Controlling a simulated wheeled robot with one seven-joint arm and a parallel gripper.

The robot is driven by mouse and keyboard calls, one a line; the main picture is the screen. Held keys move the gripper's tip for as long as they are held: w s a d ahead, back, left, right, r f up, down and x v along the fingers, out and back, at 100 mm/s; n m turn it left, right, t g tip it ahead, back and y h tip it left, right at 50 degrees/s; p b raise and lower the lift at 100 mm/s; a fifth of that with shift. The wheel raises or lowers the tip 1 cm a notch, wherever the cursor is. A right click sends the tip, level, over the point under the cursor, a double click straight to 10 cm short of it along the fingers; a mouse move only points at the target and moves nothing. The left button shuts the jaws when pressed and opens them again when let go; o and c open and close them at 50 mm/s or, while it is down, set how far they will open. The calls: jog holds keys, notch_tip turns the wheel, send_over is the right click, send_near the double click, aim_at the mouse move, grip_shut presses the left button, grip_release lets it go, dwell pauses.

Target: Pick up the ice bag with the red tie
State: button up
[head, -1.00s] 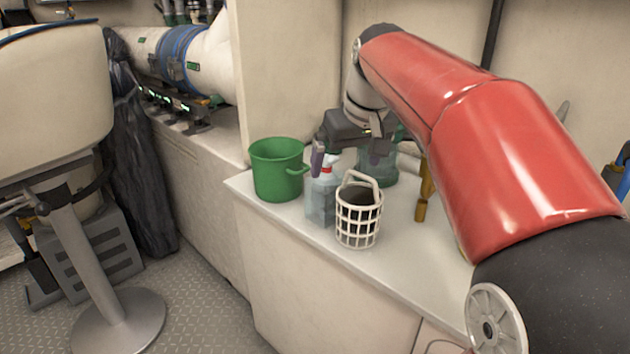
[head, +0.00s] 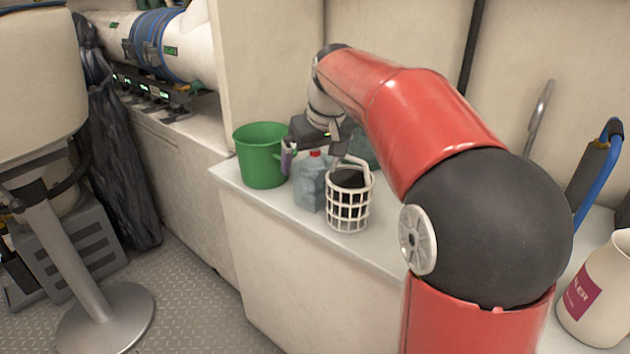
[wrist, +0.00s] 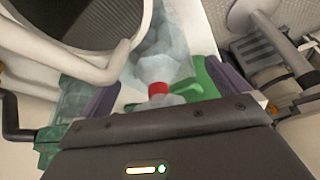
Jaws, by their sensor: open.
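The ice bag (head: 309,187) is a clear, pale blue bag with a red tie at its neck. It stands upright on the white counter between a green bucket and a white basket. My gripper (head: 311,157) is open above it, with one purple finger visible to the left of the neck. In the wrist view the bag (wrist: 165,48) and its red tie show between the two purple fingers of my gripper (wrist: 167,91). I cannot tell whether either finger touches the bag.
The green bucket (head: 262,172) stands close on the left. The white lattice basket (head: 348,212), with a raised handle and dark inside, is close on the right. A green translucent container (head: 364,148) is partly hidden behind. A white bottle (head: 597,290) stands far right.

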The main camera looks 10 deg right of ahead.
jog(key=shift+r, duration=0.1)
jog(key=c, duration=1.5)
